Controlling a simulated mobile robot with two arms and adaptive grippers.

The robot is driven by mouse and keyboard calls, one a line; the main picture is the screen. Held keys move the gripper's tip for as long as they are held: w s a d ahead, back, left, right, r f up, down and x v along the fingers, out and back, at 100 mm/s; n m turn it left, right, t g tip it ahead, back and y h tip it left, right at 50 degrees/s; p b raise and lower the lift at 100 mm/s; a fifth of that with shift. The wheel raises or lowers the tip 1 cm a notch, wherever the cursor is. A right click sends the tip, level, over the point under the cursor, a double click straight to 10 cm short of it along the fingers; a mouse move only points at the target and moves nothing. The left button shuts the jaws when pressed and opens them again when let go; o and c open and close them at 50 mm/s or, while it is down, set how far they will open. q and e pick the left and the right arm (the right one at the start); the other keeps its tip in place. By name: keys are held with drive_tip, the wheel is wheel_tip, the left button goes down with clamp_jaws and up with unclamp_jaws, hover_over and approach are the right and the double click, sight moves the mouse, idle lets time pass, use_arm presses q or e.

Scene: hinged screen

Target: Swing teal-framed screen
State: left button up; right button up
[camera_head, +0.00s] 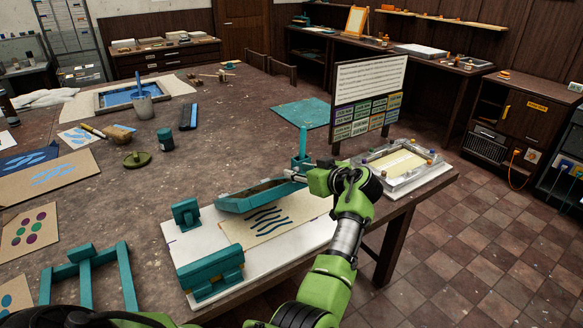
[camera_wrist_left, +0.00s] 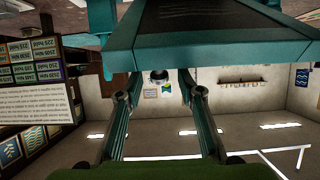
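The teal-framed screen (camera_head: 258,197) is tilted up over a white base board (camera_head: 178,236) near the table's front edge. Its dark mesh (camera_wrist_left: 200,25) and teal frame edge (camera_wrist_left: 225,52) fill the top of the left wrist view. Below it lies a tan sheet with dark blue wavy stripes (camera_head: 268,220). My left gripper (camera_head: 292,174) is at the screen's right end, beside an upright teal post (camera_head: 302,141). In the left wrist view its two fingers (camera_wrist_left: 160,80) are spread apart, their tips close to the frame edge; contact is unclear. My right gripper is not in view.
Teal blocks (camera_head: 186,213) and a teal clamp (camera_head: 210,272) stand on the base board's left side. A text board (camera_head: 368,90) and a clear-sided tray (camera_head: 400,165) stand right of the gripper. Jars, cards and a teal stand (camera_head: 88,270) lie left.

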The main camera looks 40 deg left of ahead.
use_arm(q)
drive_tip(key=shift+d+r, duration=0.1)
drive_tip(key=shift+d, duration=0.05)
clamp_jaws()
drive_tip(key=w+a+r+b, duration=0.1)
drive_tip(key=w+a+r, duration=0.1)
drive_tip(key=a+r, duration=0.3)
drive_tip(key=shift+w+a+r+b, duration=0.15)
drive_tip(key=shift+a+r+b, duration=0.15)
drive_tip(key=shift+a+r, duration=0.1)
